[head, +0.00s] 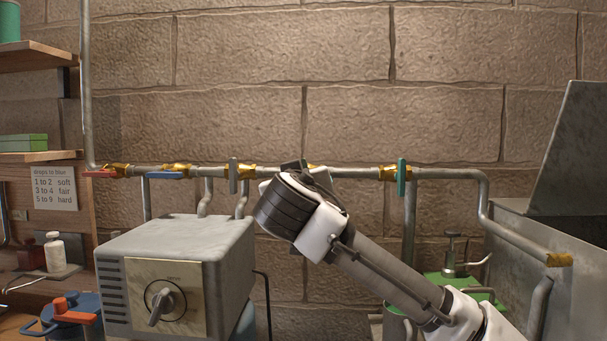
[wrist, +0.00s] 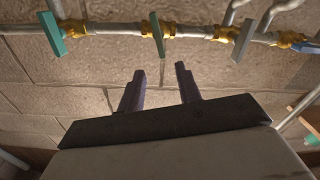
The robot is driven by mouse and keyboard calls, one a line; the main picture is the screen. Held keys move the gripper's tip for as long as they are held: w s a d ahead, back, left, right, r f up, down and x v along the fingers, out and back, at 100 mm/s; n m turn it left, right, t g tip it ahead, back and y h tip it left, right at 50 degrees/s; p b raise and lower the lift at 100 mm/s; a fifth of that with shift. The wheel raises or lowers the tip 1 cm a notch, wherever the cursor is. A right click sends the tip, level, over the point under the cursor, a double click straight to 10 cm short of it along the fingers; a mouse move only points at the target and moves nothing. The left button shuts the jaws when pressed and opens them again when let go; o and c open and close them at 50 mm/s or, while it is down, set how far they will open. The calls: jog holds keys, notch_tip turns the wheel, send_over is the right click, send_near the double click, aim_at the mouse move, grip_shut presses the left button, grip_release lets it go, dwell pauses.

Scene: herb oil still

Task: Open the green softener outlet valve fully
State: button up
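The green valve handle (wrist: 157,35) shows in the wrist view, standing across the grey pipe on a brass body. In the head view my arm hides this handle; a bit of brass (head: 312,168) shows behind my wrist. My gripper (wrist: 160,69) is open and empty, its two dark fingers apart. In the picture, the handle lies just beyond and between the fingertips, with no contact visible. In the head view the fingers are hidden behind my wrist.
A teal handle (head: 402,177) and a grey handle (head: 233,176) flank it, both across the pipe. Blue (head: 165,175) and red (head: 100,173) handles lie along the pipe. A grey box with a knob (head: 178,270) stands below left. A stone wall is close behind.

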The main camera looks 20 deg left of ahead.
jog(key=p+x, duration=0.4)
jog(key=x, duration=0.9)
grip_shut()
